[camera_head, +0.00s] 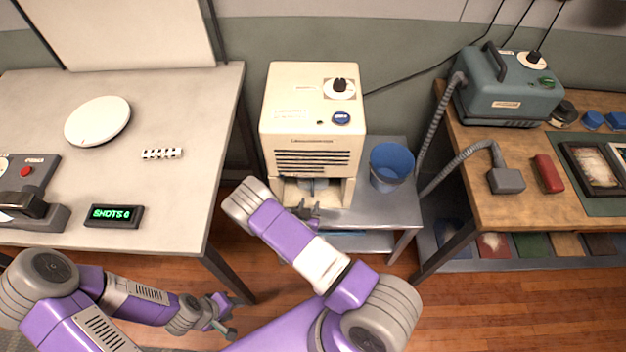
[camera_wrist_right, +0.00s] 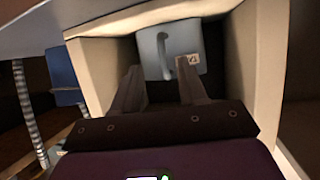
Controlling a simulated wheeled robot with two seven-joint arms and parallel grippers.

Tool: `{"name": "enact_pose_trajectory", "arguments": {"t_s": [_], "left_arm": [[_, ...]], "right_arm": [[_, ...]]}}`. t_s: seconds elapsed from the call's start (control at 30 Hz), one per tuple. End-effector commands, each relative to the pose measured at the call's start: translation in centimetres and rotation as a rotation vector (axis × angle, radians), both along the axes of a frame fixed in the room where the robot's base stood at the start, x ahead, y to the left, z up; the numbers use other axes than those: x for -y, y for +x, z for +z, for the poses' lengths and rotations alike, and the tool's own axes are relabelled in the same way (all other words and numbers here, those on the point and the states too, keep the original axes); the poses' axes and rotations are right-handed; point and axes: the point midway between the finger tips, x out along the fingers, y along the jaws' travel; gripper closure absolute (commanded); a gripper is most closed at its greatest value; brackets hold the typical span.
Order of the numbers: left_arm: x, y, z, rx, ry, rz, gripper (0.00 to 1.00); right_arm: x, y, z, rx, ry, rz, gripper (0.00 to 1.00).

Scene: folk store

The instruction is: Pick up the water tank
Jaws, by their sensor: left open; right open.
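The water tank (camera_wrist_right: 168,52), a grey-blue box with a curved handle and a small label, sits inside the lower bay of the cream machine (camera_head: 313,110). In the head view only a small part of the bay's inside shows. My right gripper (camera_head: 306,208) is at the front of that bay. In the right wrist view its two fingers (camera_wrist_right: 160,82) are apart and point at the tank's front, one on each side of the handle, with nothing between them. My left gripper (camera_head: 220,312) is open and empty, low over the floor, away from the machine.
The machine stands on a grey metal table (camera_head: 385,212) beside a blue bucket (camera_head: 391,165). A white table (camera_head: 180,205) is at the left. A wooden workbench (camera_head: 460,200) with a teal machine (camera_head: 508,92) and hose is at the right.

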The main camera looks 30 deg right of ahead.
Motion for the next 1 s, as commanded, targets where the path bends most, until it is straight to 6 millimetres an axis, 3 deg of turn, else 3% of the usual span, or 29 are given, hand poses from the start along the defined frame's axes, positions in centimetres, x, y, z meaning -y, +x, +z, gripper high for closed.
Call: {"name": "enact_pose_trajectory", "arguments": {"t_s": [0.37,0.67,0.93,1.0], "left_arm": [[0.0,0.0,-2.0,0.0,0.0,0.0,0.57],[0.0,0.0,-2.0,0.0,0.0,0.0,0.57],[0.0,0.0,-2.0,0.0,0.0,0.0,0.57],[0.0,0.0,-2.0,0.0,0.0,0.0,0.57]], "right_arm": [[2.9,3.6,-2.2,-0.003,0.003,-0.001,0.58],[3.2,4.0,-2.3,-0.004,0.003,-0.001,0.58],[3.2,3.9,-2.3,-0.005,0.004,-0.001,0.97],[3.2,3.9,-2.3,-0.005,0.004,-0.001,1.0]]}}
